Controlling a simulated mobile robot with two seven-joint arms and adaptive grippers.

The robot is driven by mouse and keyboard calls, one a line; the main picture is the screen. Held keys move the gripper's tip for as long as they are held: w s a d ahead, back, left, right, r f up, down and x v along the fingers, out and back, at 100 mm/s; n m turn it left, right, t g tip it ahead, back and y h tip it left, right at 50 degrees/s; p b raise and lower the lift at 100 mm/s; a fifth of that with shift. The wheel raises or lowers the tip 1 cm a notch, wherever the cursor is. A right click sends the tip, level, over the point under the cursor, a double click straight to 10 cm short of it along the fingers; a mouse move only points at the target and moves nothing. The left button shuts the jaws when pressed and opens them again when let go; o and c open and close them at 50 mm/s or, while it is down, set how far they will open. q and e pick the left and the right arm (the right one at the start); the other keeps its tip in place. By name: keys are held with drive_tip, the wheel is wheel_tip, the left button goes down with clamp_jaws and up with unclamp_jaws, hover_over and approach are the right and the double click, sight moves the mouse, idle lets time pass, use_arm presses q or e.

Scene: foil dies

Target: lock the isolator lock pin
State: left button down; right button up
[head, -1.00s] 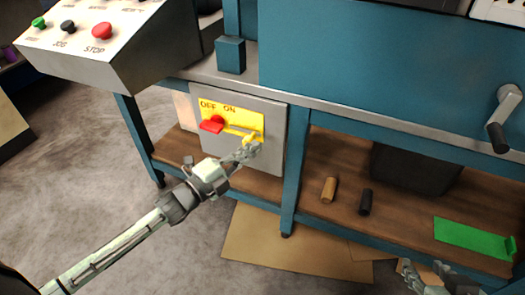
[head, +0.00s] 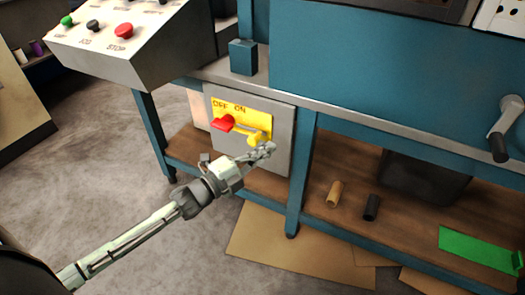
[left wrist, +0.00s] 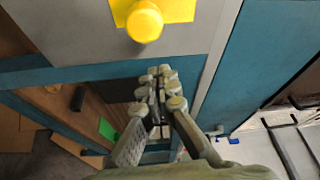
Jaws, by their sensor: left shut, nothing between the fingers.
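The isolator is a grey box (head: 280,117) under the worktop, with a yellow OFF/ON plate (head: 243,113). Its red handle (head: 223,123) is on the OFF side. The lock pin's yellow knob (head: 253,137) sits at the plate's lower right; the wrist view shows the knob (left wrist: 145,20) end-on at the top. My left gripper (head: 267,149) is just below and right of the knob in the head view. In the wrist view its fingers (left wrist: 164,88) are shut, empty and apart from the knob. My right gripper is out of view.
A control panel (head: 110,55) with green, black and red buttons overhangs at upper left. A blue leg (head: 299,180) stands right of the box. The lower shelf (head: 335,160) holds a tan cylinder (head: 335,193), a black cylinder (head: 371,207) and a green piece (head: 475,248).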

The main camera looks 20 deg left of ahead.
use_arm(q)
drive_tip(key=v, duration=0.9)
drive_tip(key=shift+s, duration=0.5)
